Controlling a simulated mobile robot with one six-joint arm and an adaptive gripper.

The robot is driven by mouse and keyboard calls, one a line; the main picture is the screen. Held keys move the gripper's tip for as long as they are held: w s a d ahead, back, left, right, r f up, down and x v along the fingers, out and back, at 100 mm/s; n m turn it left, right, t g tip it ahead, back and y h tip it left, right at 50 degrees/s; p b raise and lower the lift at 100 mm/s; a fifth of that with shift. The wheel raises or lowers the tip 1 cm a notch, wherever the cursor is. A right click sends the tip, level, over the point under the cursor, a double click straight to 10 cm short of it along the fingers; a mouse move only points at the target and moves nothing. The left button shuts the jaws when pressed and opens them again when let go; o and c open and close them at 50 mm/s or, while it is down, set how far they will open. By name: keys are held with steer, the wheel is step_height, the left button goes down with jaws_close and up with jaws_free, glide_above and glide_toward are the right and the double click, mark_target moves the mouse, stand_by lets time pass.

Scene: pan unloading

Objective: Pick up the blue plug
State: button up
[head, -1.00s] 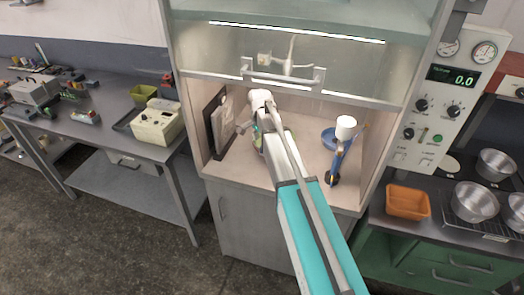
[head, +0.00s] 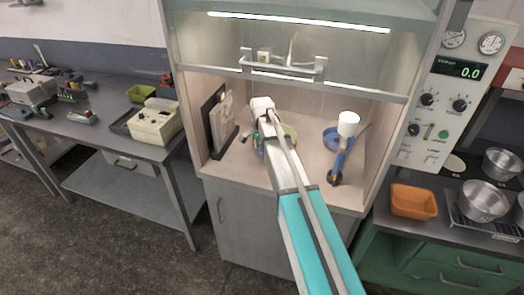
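I cannot make out a blue plug in the head view. My arm reaches into the open cabinet, and its white wrist joint (head: 262,104) is over the middle of the cabinet floor. A light green round dish (head: 290,131) shows partly behind the arm.
A rack with white panels (head: 223,125) stands at the left wall. A raised sash with a white handle (head: 285,68) hangs above. The front left cabinet floor is clear.

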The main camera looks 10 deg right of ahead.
stand_by(0.5)
steer(key=c, duration=0.6)
steer(key=shift+c, duration=1)
